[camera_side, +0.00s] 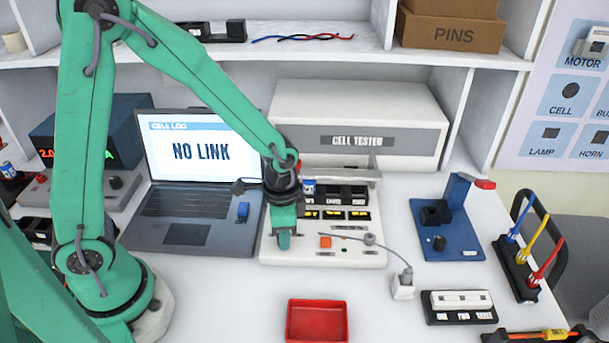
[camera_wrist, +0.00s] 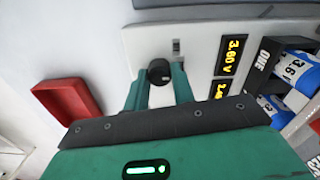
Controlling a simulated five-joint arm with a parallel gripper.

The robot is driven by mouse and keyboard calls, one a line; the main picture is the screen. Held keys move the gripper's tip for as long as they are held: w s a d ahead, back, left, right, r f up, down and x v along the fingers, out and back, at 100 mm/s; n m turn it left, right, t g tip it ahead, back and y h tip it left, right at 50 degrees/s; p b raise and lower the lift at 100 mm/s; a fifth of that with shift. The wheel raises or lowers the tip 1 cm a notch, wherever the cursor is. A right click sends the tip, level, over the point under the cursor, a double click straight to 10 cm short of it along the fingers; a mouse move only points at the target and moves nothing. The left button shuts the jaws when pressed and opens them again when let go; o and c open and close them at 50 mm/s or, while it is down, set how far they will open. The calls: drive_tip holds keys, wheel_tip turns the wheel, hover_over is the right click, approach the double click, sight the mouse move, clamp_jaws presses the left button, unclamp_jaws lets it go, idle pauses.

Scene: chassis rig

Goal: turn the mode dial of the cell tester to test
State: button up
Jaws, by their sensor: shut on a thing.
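The cell tester (camera_side: 390,102) is a pale box with a white front panel (camera_side: 345,256). In the wrist view its panel (camera_wrist: 200,50) carries the black round mode dial (camera_wrist: 159,72), with a small grey mark beside it. My gripper (camera_wrist: 160,88) is shut on the dial, one finger on each side. In the side view my gripper (camera_side: 283,241) points down at the panel's left part and hides the dial. The dial's exact setting cannot be read. A display (camera_wrist: 232,54) reads 3.60 V; another below is partly hidden.
Blue-and-white cells (camera_wrist: 296,68) sit in black slots right of the displays. An orange button (camera_side: 325,242) and a grey cable are on the panel. A red tray (camera_side: 318,322) lies in front, a laptop (camera_side: 190,205) showing NO LINK at left, a blue fixture (camera_side: 465,245) at right.

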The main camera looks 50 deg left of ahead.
drive_tip(key=shift+a, duration=0.1)
drive_tip(key=o, duration=1)
drive_tip(key=shift+r, duration=0.1)
drive_tip(key=shift+r, duration=3.85)
